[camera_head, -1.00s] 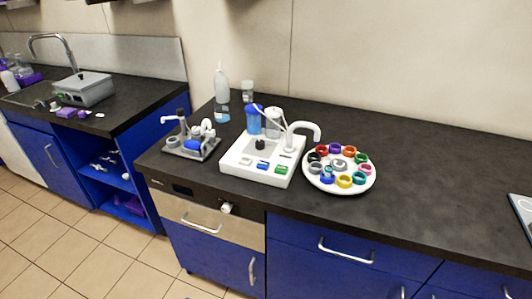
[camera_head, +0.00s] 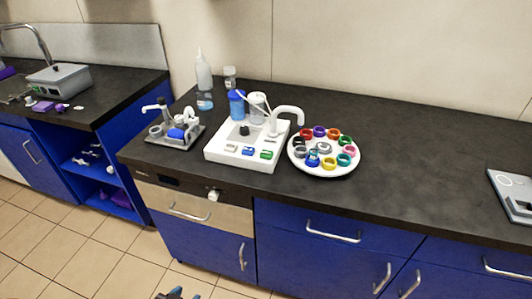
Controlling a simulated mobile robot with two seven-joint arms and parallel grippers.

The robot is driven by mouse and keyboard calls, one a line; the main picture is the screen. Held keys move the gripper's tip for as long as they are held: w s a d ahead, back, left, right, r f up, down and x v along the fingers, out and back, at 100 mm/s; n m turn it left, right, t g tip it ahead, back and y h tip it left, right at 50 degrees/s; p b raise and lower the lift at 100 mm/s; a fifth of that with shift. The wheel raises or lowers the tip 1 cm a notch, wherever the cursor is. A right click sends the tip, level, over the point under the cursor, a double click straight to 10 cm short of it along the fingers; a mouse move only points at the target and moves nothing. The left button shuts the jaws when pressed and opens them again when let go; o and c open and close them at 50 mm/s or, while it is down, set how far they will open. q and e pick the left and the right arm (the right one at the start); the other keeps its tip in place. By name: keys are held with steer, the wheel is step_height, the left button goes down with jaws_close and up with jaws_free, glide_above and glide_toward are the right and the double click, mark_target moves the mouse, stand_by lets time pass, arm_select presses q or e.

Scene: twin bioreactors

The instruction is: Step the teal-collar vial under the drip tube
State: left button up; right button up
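A round white carousel (camera_head: 326,174) carries a ring of vials with coloured collars. The teal-collar vial (camera_head: 343,159) sits at its front right, beside the yellow one. A blue-topped vial (camera_head: 312,158) sits at the front left. The white drip tube (camera_head: 289,110) arches from the bioreactor base, and its outlet hangs by the back-left rim, near the red collar (camera_head: 306,134); the teal vial is apart from it. A small dark and blue part at the bottom edge seems to be my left gripper (camera_head: 178,294), mostly cut off, far from the carousel. My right gripper is not in view.
The white base (camera_head: 222,154) has blue and green buttons and holds a blue vessel (camera_head: 237,104) and a clear one (camera_head: 258,106). A grey tray with small apparatus (camera_head: 176,140) stands left. A grey device (camera_head: 510,193) lies far right. The counter between carousel and device is clear.

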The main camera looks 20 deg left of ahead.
arm_select(q)
jaws_close()
stand_by(1.6)
